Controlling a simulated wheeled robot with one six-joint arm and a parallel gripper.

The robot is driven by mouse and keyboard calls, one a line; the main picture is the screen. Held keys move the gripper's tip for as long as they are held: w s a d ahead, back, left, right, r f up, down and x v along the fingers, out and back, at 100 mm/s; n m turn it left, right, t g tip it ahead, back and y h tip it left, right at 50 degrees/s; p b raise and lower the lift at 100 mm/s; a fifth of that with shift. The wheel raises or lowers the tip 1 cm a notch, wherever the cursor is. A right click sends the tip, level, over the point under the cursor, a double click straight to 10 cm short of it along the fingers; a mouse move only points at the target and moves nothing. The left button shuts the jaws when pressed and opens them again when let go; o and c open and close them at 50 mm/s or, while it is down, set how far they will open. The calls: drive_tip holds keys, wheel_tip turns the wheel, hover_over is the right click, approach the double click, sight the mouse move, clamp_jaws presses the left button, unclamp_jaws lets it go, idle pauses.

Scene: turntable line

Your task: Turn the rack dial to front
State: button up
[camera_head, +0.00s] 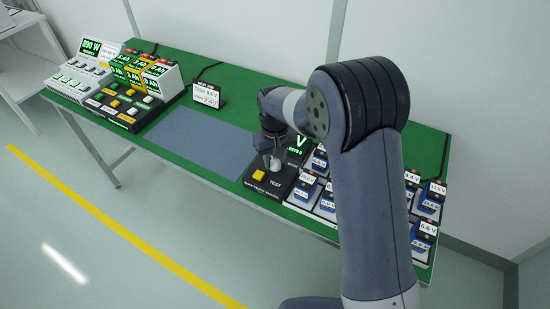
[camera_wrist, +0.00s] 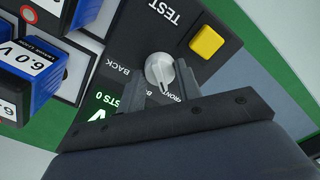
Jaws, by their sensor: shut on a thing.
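Another label below is mostly hidden. I cannot tell for sure which label the dial points to. My gripper (camera_wrist: 161,80) is shut on the dial, with a dark finger on either side. In the head view my gripper (camera_head: 272,155) is over the panel and the dial is small below it.
A yellow TEST button (camera_wrist: 206,41) is close to the dial. Blue batteries in cradles (camera_head: 325,205) stand right of the panel, partly behind my arm. A grey mat (camera_head: 198,137) lies clear to the left.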

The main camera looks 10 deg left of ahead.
sight(275, 160)
drive_tip(key=o, duration=1)
drive_tip(key=shift+r, duration=0.15)
wheel_tip(275, 160, up, 11)
drive_tip(key=shift+f+b, duration=0.2)
drive_tip(key=shift+b, duration=0.15)
wheel_tip(275, 160, down, 11)
drive_tip(key=shift+r+p, duration=0.1)
drive_tip(key=shift+p, duration=0.25)
drive_tip(key=shift+m, duration=0.3)
